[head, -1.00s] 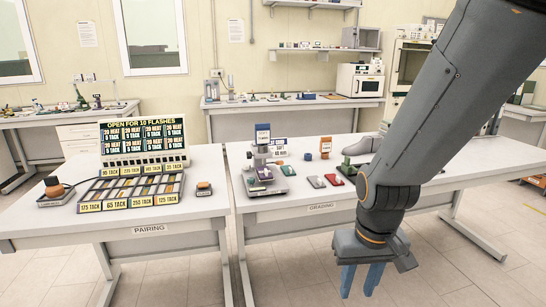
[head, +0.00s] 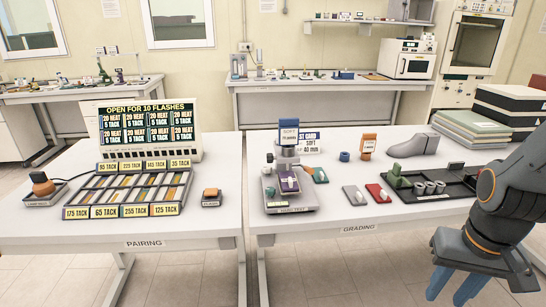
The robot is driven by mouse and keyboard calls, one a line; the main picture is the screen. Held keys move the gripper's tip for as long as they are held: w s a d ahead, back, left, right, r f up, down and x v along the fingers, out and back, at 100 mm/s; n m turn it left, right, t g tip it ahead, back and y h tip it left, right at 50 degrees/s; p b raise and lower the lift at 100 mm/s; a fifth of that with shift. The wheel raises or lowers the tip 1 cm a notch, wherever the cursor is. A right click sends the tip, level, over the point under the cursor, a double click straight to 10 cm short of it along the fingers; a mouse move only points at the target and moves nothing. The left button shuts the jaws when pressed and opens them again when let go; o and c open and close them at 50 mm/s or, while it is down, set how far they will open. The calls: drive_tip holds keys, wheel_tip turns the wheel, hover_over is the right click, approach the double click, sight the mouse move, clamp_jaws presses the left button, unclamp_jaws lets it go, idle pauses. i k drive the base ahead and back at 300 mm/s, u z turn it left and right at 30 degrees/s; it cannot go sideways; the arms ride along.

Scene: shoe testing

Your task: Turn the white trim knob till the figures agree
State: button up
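A bench gauge (head: 290,185) with a dark display head stands at the left of the grading table. My gripper (head: 453,287) is at the lower right, in front of the table and away from the gauge. Its two blue fingers are apart with nothing seen between them.
The grading table (head: 330,223) also holds a grey shoe form (head: 408,146), a black tray (head: 440,184) with rings, and stacked boxes (head: 510,105). The pairing table (head: 215,222) stands left with a display board (head: 148,128) and a compartment tray (head: 130,188). A narrow gap separates the tables.

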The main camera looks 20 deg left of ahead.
sight(267, 169)
drive_tip(key=u, duration=0.3)
drive_tip(key=i, duration=0.6)
drive_tip(key=u, duration=0.5)
